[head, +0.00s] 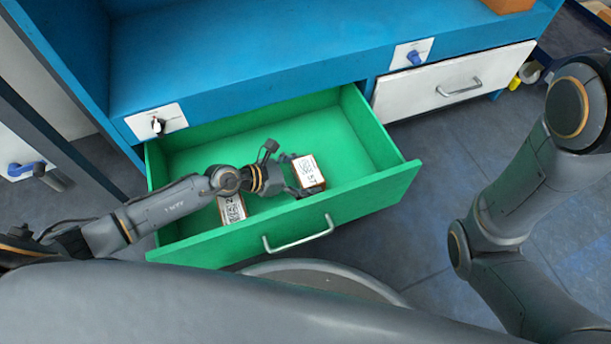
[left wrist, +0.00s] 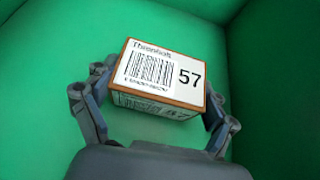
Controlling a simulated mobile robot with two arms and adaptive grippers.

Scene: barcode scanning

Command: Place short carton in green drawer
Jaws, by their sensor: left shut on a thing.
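The green drawer (head: 372,205) is pulled open from the blue cabinet. My left gripper (head: 291,178) reaches into the drawer space and is shut on a short carton (head: 309,172) with a white barcode label and brown edges. In the left wrist view the carton (left wrist: 160,78) sits between the two fingers, its label reading 57, with green drawer surfaces around it. I cannot tell whether the carton touches the drawer floor. My right gripper is out of view.
Another labelled carton (head: 232,208) lies in the drawer, partly under my left arm. A closed white drawer (head: 455,82) with a blue knob is at the right. The drawer's back and right floor are clear.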

